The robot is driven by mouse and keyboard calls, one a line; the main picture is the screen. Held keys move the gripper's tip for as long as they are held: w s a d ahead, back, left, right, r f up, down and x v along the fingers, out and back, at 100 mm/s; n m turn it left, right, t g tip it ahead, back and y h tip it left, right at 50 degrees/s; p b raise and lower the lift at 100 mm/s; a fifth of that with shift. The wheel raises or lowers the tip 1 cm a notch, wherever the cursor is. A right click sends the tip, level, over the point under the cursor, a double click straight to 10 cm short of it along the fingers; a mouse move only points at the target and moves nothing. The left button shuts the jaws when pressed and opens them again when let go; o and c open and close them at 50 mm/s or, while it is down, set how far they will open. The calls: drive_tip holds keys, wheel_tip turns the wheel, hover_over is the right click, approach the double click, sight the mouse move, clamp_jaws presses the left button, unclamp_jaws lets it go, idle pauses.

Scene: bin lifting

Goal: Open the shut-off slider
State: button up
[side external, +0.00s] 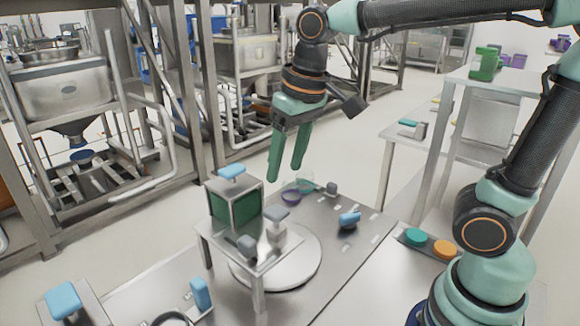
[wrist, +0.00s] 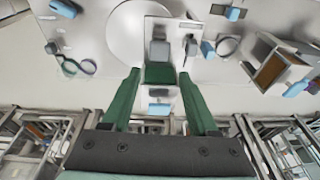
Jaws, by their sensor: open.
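I cannot tell for certain which part is the shut-off slider. A small metal stand (side external: 205,243) carries a box with dark green sides (side external: 234,206) and a blue handle (side external: 232,171) on top. Grey blocks (side external: 277,214) stand beside the box. My gripper (side external: 286,174), with green fingers, is open and empty, above and behind the box in the side view, touching nothing. In the wrist view my gripper (wrist: 159,78) has its fingers either side of the green box (wrist: 160,73); the blue handle (wrist: 159,108) shows between them.
A round plate (side external: 305,270) lies under the stand. Blue-handled parts (side external: 349,219) (side external: 201,293) (side external: 62,301) sit around the bench. Teal (side external: 416,236) and orange (side external: 445,249) buttons are near my base. The space around my fingers is clear.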

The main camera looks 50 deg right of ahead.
sight(246, 240)
drive_tip(key=w+a+f+g, duration=0.1)
drive_tip(key=w+a+g, duration=0.2)
drive_tip(key=a, duration=0.5)
drive_tip(key=shift+h, duration=0.3)
drive_tip(key=f, duration=1.2)
drive_tip(key=shift+s+d, duration=0.15)
drive_tip(key=shift+d, duration=0.05)
clamp_jaws()
drive_tip(key=shift+r, duration=0.1)
idle(0.3)
